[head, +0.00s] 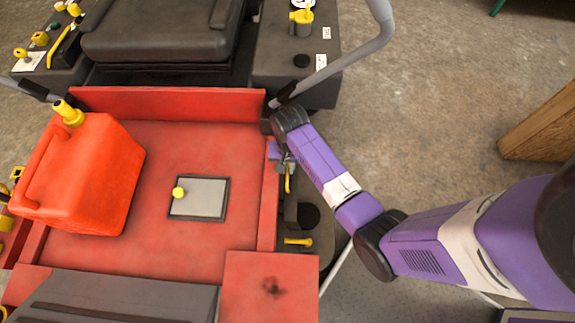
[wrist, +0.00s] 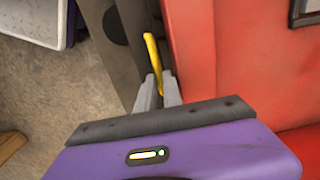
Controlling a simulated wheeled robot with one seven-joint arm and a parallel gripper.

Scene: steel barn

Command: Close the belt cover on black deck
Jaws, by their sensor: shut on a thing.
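The black deck (head: 318,238) runs along the right side of the red platform and also shows as a dark strip in the wrist view (wrist: 128,65). A yellow handle (head: 288,180) stands beside the red side rail, at the deck's inner edge. My gripper (wrist: 158,88) is shut on this handle (wrist: 152,52), with its fingertips at the near end of the bar. In the head view my gripper (head: 286,165) is partly hidden by my own wrist. I cannot clearly make out the belt cover's panel or how far it is open.
A second yellow handle (head: 298,241) lies farther along the deck. A red fuel can (head: 85,175) stands on the red platform (head: 150,150), left of a small grey hatch (head: 205,197). A grey bar (head: 345,62) rises near my wrist. A wooden block (head: 540,128) stands at right; concrete between is clear.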

